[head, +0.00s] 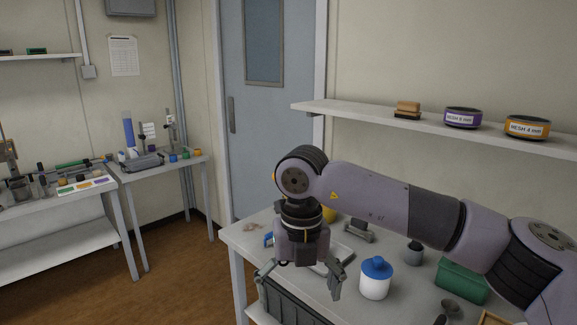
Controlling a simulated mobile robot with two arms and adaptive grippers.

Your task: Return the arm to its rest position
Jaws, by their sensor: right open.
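My right arm comes in from the right edge in the head view, bent over the near table (236,240). My right gripper (299,283) points down, its two fingers spread wide with nothing between them. It hangs at the table's left part, in front of a flat pale tray-like item (345,256) that it partly hides. A white jar with a blue lid (375,280) stands just right of the gripper, apart from it. A dark ribbed crate (300,306) is below the gripper. My left gripper does not show.
A green box (461,281) and a small grey pot (413,253) stand under my forearm. A wall shelf (345,108) above holds a purple sieve (463,117) and an orange sieve (527,126). Open floor (180,285) lies left of the table.

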